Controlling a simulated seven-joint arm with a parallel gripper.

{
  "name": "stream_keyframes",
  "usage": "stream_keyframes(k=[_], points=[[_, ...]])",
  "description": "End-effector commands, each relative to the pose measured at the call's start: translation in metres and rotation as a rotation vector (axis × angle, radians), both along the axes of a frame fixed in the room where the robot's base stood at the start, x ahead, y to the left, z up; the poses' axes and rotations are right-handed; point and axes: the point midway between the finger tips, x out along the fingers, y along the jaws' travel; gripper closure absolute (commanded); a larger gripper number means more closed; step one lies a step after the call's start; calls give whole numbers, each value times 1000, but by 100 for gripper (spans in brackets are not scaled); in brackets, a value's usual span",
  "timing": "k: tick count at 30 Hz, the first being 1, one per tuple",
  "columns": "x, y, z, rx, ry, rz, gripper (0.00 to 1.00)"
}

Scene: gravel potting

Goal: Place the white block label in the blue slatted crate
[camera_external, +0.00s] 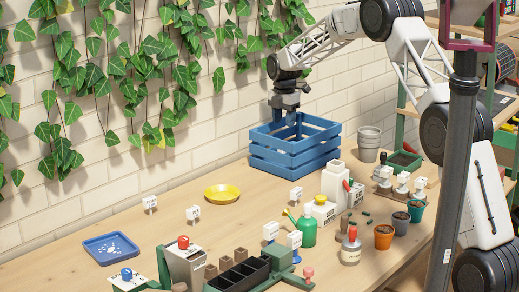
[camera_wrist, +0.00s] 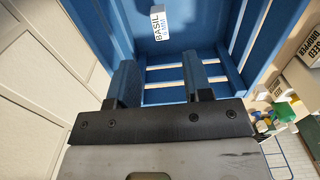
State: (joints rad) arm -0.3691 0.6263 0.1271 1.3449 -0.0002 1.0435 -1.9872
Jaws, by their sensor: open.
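The blue slatted crate (camera_external: 296,152) stands on the table against the brick wall. My gripper (camera_external: 290,117) points down into its open top. In the wrist view the crate (camera_wrist: 215,22) fills much of the picture. A white block label (camera_wrist: 172,20) marked BASIL is inside the crate, against a blue inner surface, beyond my fingertips and apart from them. My gripper (camera_wrist: 160,75) is open, with nothing between its two fingers. The crate's wall hides its inside in the external view.
Several other white labels stand on the table, one (camera_external: 296,195) in front of the crate. A yellow dish (camera_external: 221,194) and a blue tray (camera_external: 111,248) are to the left.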

Motion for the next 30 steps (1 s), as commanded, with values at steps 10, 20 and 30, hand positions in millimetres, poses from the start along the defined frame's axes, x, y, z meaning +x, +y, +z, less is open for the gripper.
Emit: stream_keyframes(k=[10,20,30], points=[[-5,-8,12,2,-5,-32,54],[-42,-56,66,10,-24,-231,54],[-105,-120,129,25,-47,-516,54]])
